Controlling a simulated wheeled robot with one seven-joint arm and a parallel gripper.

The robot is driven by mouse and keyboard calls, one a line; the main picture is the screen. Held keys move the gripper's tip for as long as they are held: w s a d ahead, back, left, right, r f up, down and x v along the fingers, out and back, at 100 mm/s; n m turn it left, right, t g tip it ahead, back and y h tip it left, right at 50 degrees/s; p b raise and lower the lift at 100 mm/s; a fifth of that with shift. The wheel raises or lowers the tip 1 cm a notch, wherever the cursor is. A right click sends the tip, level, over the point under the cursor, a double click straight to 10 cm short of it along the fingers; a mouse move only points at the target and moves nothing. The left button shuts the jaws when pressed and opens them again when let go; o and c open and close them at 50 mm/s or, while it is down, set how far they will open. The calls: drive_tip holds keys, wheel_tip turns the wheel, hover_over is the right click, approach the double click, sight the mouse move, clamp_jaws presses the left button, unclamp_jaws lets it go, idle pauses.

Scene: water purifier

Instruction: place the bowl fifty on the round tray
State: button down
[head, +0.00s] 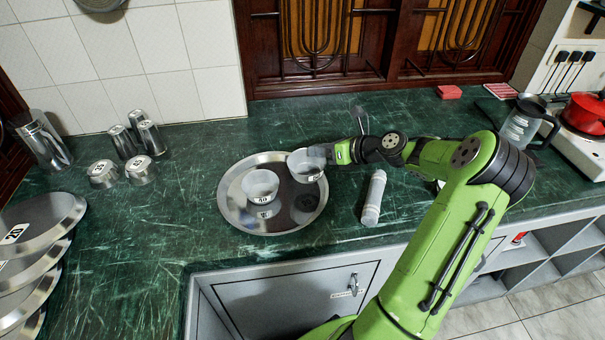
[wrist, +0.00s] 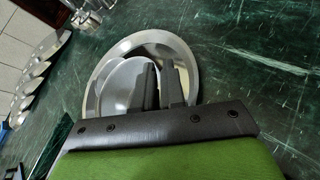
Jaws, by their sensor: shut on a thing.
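The round metal tray (head: 233,211) lies on the green counter; its rim shows in the wrist view (wrist: 93,91). One pale bowl (head: 260,185) stands upright at the tray's left; its small label looks like 50. A second pale bowl (head: 302,168) is over the tray's right back part, roughly upright. Its label is too small to read. My gripper (head: 328,153) is shut on this second bowl's right rim. In the wrist view my gripper's fingers (wrist: 159,85) reach over the tray and hide part of the bowls. I cannot tell whether the held bowl touches the tray.
A pale cylinder (head: 374,198) lies right of the tray, below my arm. Metal cups (head: 140,170) stand at the left back, and several metal plates (head: 35,235) at the far left. A jug (head: 522,122) and red pot (head: 586,113) are right.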

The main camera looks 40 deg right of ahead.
sight(319, 166)
wheel_tip(319, 166, down, 5)
drive_tip(key=shift+w+a+f+b, duration=0.1)
drive_tip(key=shift+a+b, duration=0.05)
drive_tip(key=shift+b, duration=0.85)
drive_tip(key=shift+p, duration=0.3)
drive_tip(key=shift+f, duration=0.15)
drive_tip(key=c, duration=1.2)
unclamp_jaws()
